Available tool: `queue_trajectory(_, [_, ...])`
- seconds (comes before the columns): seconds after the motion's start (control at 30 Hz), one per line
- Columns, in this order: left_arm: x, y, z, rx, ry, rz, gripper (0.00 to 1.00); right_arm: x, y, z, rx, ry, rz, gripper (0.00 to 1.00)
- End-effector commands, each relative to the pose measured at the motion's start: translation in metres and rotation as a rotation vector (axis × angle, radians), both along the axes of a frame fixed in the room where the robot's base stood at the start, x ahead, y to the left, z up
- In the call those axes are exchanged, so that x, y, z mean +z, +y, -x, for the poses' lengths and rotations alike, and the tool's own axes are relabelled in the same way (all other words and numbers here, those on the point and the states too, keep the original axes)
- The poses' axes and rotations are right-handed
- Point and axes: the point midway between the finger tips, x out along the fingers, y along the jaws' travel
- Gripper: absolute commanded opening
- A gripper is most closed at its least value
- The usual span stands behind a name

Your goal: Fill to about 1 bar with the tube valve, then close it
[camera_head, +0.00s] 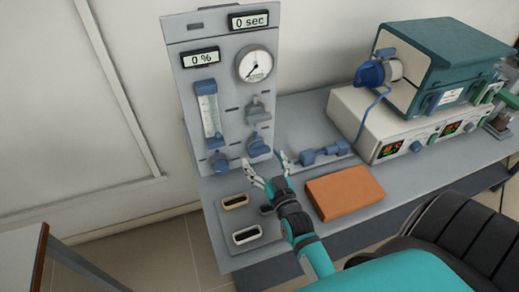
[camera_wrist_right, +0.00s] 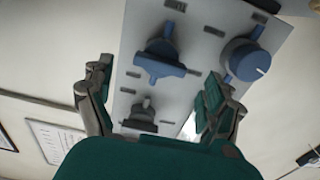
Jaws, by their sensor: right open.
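An upright grey panel (camera_head: 231,135) carries a round gauge (camera_head: 255,65) whose needle points down-left; its scale is too small to read. Below the gauge are a grey valve (camera_head: 258,110) and a blue valve (camera_head: 257,147). A clear flow tube (camera_head: 208,112) is at the panel's left, with a blue knob (camera_head: 219,162) below it. My right gripper (camera_head: 265,166) is open and empty in front of the panel, just below the blue valve. In the wrist view a blue valve (camera_wrist_right: 160,60) shows between and beyond the open fingers, apart from them. My left gripper is not in view.
Displays read 0 sec (camera_head: 248,21) and 0 % (camera_head: 200,58). On the bench lie an orange block (camera_head: 343,190), a blue fitting (camera_head: 325,151) and two slotted pieces (camera_head: 235,201), (camera_head: 247,235). A furnace (camera_head: 440,65) stands on a controller (camera_head: 350,117) at right.

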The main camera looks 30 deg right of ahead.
Motion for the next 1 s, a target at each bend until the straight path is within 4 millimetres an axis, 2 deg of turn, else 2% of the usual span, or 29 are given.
queue_trajectory(0.1, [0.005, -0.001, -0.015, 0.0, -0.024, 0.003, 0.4, 0.002, -0.005, -0.022, 0.0, -0.001, -0.001, 0.88])
queue_trajectory(0.3, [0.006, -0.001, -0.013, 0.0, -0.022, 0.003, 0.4, 0.001, -0.01, -0.04, 0.0, 0.0, 0.0, 0.88])
queue_trajectory(0.67, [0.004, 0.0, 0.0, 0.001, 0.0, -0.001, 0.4, -0.001, -0.011, -0.044, 0.0, 0.001, 0.0, 0.87])
queue_trajectory(1.0, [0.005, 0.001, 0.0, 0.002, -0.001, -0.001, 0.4, 0.0, -0.01, -0.044, 0.0, 0.001, 0.0, 0.43])
